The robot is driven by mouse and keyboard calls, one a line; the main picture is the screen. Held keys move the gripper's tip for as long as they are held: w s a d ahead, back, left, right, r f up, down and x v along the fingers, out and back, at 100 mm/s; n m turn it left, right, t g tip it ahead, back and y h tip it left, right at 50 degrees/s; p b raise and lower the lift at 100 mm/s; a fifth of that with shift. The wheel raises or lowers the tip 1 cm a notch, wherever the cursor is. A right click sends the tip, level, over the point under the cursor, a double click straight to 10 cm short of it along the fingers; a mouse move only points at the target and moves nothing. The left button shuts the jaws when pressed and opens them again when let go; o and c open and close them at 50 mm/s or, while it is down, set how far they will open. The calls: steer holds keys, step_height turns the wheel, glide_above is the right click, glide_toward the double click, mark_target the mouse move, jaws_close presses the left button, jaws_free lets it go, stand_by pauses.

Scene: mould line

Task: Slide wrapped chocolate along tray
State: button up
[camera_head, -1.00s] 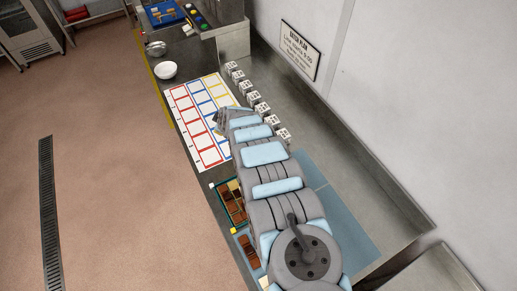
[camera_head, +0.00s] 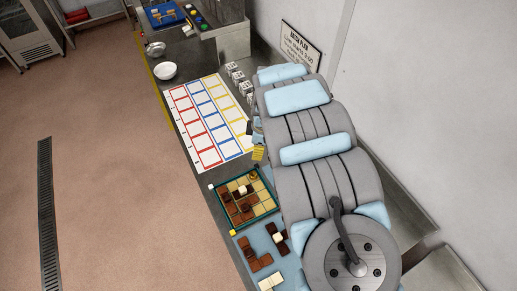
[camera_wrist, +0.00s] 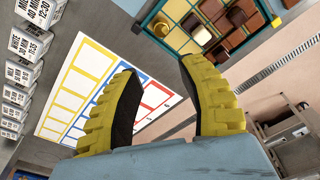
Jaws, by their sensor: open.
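The green-rimmed tray (camera_head: 256,220) lies on the counter left of my arm in the head view. It has a grid of brown and pale yellow squares. A round gold piece (camera_head: 253,175), seemingly the wrapped chocolate, sits near the tray's far right corner. The same piece shows in the wrist view (camera_wrist: 161,30), near the rim (camera_wrist: 144,19). A white piece (camera_head: 243,190) and dark pieces also stand on the tray. My gripper (camera_wrist: 158,66) has yellow fingers, apart and empty, with the tray beyond their tips. In the head view my arm hides most of it.
A blue mat (camera_head: 262,246) with brown and white chocolate bars lies just nearer than the tray. A white sheet with coloured boxes (camera_head: 208,118) lies beyond. White label blocks (camera_head: 236,76) line the wall side. A white bowl (camera_head: 166,71) stands farther off.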

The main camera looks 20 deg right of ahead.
steer(key=shift+s, duration=0.15)
glide_above(253, 173)
steer(key=shift+s+d+f+p, duration=0.1)
steer(key=shift+f+p, duration=0.05)
steer(key=shift+f, duration=1.55)
steer(key=shift+s+d+f+p, duration=0.1)
steer(key=shift+f+p, duration=0.05)
steer(key=shift+f, duration=1.55)
steer(key=shift+s+d+f+p, duration=0.1)
steer(key=shift+f+p, duration=0.05)
steer(key=shift+f, duration=1.55)
steer(key=shift+a+f, duration=0.1)
steer(key=shift+f, duration=0.7)
steer(key=shift+w+a+f, duration=0.1)
steer(key=shift+w+f, duration=0.05)
steer(key=shift+f, duration=0.3)
steer(key=shift+a+f, duration=0.15)
steer(key=shift+f, duration=2.1)
